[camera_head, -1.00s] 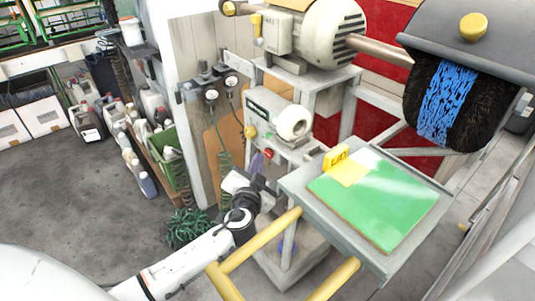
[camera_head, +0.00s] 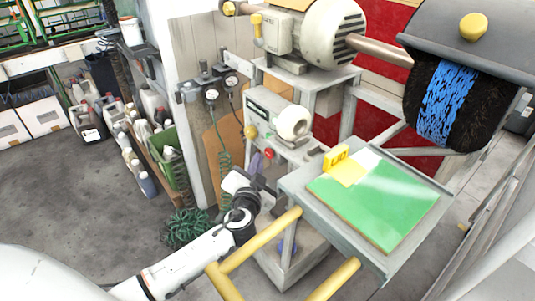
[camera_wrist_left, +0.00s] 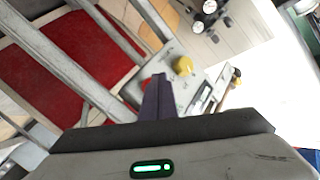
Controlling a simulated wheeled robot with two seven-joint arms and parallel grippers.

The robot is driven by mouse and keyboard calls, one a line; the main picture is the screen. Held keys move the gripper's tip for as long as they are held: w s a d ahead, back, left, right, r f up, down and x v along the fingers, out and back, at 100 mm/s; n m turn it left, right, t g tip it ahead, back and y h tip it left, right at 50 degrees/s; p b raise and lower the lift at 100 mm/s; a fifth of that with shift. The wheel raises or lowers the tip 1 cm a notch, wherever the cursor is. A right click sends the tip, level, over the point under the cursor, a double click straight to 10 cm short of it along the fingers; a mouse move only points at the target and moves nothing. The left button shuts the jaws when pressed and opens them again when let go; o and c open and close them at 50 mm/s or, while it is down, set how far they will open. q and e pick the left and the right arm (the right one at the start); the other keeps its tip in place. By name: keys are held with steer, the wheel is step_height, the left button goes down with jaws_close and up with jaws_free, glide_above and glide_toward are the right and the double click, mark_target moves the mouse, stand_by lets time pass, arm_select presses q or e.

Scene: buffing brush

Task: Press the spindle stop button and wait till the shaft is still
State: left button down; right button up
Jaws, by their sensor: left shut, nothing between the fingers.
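The spindle stop button, red (camera_head: 268,153), sits low on the front of the cream control box (camera_head: 262,108), below and right of a yellow knob (camera_head: 250,131). My left gripper (camera_head: 257,163) is shut and empty, with its dark purple fingers close beside the red button in the head view; I cannot tell whether they touch. The steel shaft (camera_head: 378,50) runs from the motor to the brush (camera_head: 447,105). My right gripper is not in view.
A grey table (camera_head: 290,183) with a green plate (camera_head: 375,197) stands right of my left gripper. Yellow rails (camera_head: 262,240) run in front of it. The motor (camera_head: 333,33) is above the control box. Bottles and a green crate (camera_head: 176,165) are at the left.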

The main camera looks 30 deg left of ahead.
arm_select(q)
steer(key=shift+w+d, duration=0.1)
steer(key=shift+w, duration=0.05)
steer(key=shift+w+d+b, duration=0.1)
steer(key=shift+w+b, duration=0.15)
steer(key=shift+b, duration=0.1)
steer(key=shift+w+d, duration=0.15)
steer(key=shift+w, duration=0.25)
stand_by(0.5)
steer(key=shift+s, duration=0.1)
steer(key=shift+s+a, duration=0.35)
steer(key=shift+s, duration=0.35)
steer(key=s, duration=0.1)
steer(key=s+a, duration=0.1)
steer(key=s, duration=0.1)
steer(key=s+a, duration=0.1)
steer(key=shift+s, duration=0.3)
steer(key=shift+d, duration=0.1)
stand_by(0.5)
